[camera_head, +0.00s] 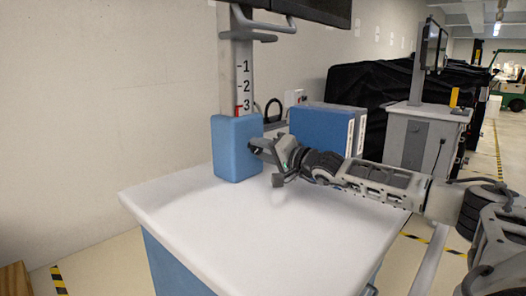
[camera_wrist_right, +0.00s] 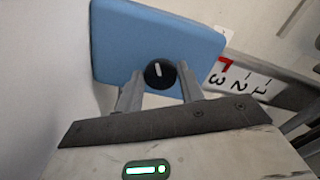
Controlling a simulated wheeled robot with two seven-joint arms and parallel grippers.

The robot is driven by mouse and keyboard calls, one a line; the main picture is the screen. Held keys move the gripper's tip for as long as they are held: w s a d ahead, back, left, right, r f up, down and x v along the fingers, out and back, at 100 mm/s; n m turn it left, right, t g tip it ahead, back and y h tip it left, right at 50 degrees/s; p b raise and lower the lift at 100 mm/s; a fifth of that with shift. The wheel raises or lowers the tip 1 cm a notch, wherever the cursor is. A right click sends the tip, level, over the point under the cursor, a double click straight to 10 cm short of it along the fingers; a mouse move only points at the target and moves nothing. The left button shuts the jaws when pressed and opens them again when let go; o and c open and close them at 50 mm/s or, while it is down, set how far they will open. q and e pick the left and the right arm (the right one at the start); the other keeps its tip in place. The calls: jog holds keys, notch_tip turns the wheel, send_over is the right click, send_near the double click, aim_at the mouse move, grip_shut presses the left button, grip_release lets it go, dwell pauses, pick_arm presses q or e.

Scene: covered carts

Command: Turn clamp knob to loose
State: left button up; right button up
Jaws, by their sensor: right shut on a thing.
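The clamp knob (camera_wrist_right: 160,74) is a round black knob with a white line mark on the face of a blue block. In the right wrist view the line stands nearly upright, tilted slightly. The blue block (camera_head: 236,160) stands at the back of a white cart top, in front of a grey post. My right gripper (camera_head: 256,147) reaches in from the right to the block's right side. Its two fingers are shut on the knob, one on each side. In the head view the gripper largely hides the knob. My left gripper is not in view.
A scale (camera_head: 244,86) numbered 1, 2, 3 runs down the post, with a red marker (camera_head: 240,110) near 3. A blue box (camera_head: 322,130) with white labels stands behind my right gripper. The front of the cart top (camera_head: 260,235) is clear. A second cart (camera_head: 410,135) stands beyond.

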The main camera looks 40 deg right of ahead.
dwell(0.6)
jog(key=o, duration=1)
jog(key=shift+c, duration=0.2)
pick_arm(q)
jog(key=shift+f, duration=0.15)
pick_arm(e)
jog(key=shift+f, duration=0.1)
jog(key=s+b, duration=0.1)
jog(key=b, duration=0.1)
jog(key=f+b, duration=0.1)
jog(key=shift+s+d+b, duration=0.3)
jog(key=shift+s+b, duration=0.45)
jog(key=shift+b, duration=0.45)
jog(key=shift+n, duration=0.3)
jog(key=s+b, duration=0.1)
jog(key=b, duration=0.1)
jog(key=s+b, duration=0.3)
jog(key=b, duration=0.1)
jog(key=shift+s+r, duration=0.3)
jog(key=shift+r, duration=0.1)
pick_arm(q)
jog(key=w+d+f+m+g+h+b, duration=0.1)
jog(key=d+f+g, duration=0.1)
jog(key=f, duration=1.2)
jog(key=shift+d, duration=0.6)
pick_arm(e)
jog(key=s, duration=0.8)
jog(key=shift+s+d+r, duration=0.2)
jog(key=shift+s+d, duration=0.2)
